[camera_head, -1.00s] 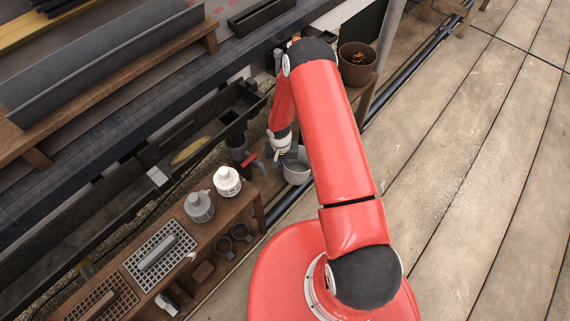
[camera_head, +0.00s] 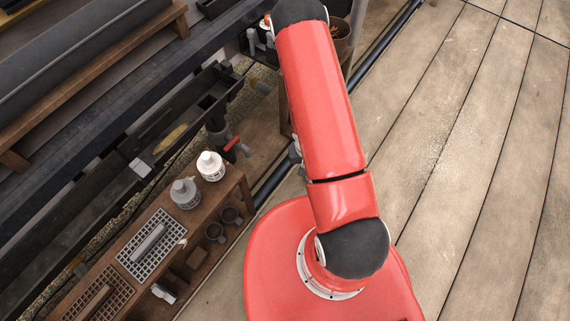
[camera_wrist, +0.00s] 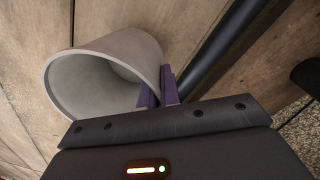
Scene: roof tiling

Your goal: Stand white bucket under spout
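The white bucket (camera_wrist: 105,72) shows in the wrist view as a pale grey-white tub with its open mouth toward the lower left. My gripper (camera_wrist: 158,88) has its two purple fingers close together at the bucket's right wall, shut on its rim. In the head view the bucket and my gripper are hidden behind my red arm. The spout (camera_head: 219,134) is a dark grey pipe fitting with a red lever, below the end of the dark gutter (camera_head: 190,115). No bucket shows beneath it. The bucket's tilt relative to the floor is unclear.
A brown pot (camera_head: 341,38) stands at the top. A dark pipe (camera_head: 385,42) runs along the floor. The plank floor (camera_head: 470,170) at right is clear.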

